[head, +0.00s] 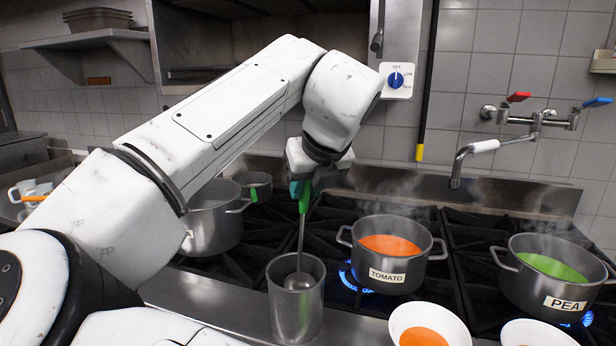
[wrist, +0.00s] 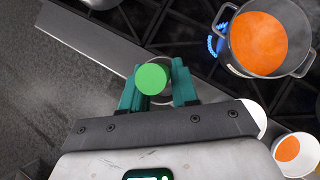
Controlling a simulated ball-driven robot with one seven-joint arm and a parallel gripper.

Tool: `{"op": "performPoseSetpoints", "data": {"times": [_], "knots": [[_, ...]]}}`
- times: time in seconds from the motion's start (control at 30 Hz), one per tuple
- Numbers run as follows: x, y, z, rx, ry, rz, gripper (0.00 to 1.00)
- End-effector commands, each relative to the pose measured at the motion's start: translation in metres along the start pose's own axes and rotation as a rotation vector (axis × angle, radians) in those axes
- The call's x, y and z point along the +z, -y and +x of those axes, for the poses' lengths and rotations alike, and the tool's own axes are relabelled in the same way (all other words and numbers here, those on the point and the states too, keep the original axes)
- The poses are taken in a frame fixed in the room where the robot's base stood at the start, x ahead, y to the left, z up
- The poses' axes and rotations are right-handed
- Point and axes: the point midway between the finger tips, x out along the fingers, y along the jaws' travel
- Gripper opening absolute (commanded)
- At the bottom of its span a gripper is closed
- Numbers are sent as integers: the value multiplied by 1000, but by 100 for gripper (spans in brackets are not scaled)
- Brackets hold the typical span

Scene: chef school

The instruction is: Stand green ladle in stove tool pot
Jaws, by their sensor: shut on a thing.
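The green ladle (head: 304,200) hangs upright from my gripper (head: 302,186), its metal shaft pointing down and its bowl inside the mouth of the metal tool pot (head: 294,312). I cannot tell whether the bowl touches the pot's wall or floor. In the wrist view, the ladle's green handle end (wrist: 152,79) shows between the teal fingers of my gripper (wrist: 158,88), which is shut on it. The pot is mostly hidden there behind the handle and fingers.
The tomato pot (head: 385,278) steams on a lit burner right of the tool pot. The pea pot (head: 556,300) is farther right. A white bowl of orange soup (head: 428,324) and another white bowl (head: 538,334) stand at the front. A grey pot (head: 212,228) stands behind my arm.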

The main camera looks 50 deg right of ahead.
Motion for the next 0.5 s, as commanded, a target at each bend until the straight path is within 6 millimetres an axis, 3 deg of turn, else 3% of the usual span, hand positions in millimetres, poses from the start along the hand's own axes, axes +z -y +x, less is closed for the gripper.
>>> {"op": "performPoseSetpoints", "data": {"times": [0.5], "knots": [[-25,-1,42,-1,0,-1,0]]}}
